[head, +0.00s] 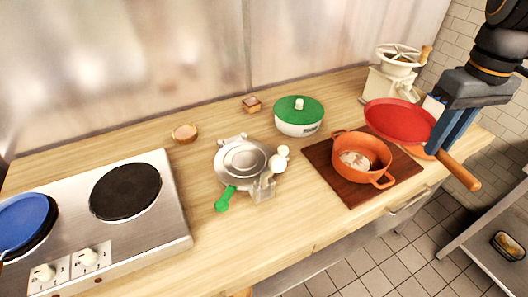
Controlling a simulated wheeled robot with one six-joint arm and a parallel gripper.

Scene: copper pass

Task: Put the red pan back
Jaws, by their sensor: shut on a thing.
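The red pan (398,120) is at the right, over the counter's right end, its round dish facing up. Its wooden handle (461,172) points down and right past the counter's front edge. My gripper (446,137) comes in from the upper right, its blue fingers shut on the pan near where the handle joins. The fingers hide part of that joint. The pan appears held above the counter. The hob (150,232) at the left has a bare black plate (126,191) and a blue pan (22,222) over its other plate.
An orange pot (361,155) stands on a dark board (330,177) left of the pan. A white grinder (385,83), a green-lidded bowl (299,115), a silver waffle-iron-like appliance (243,160) and two small wooden items (185,133) stand along the counter. Clear wood lies along the front.

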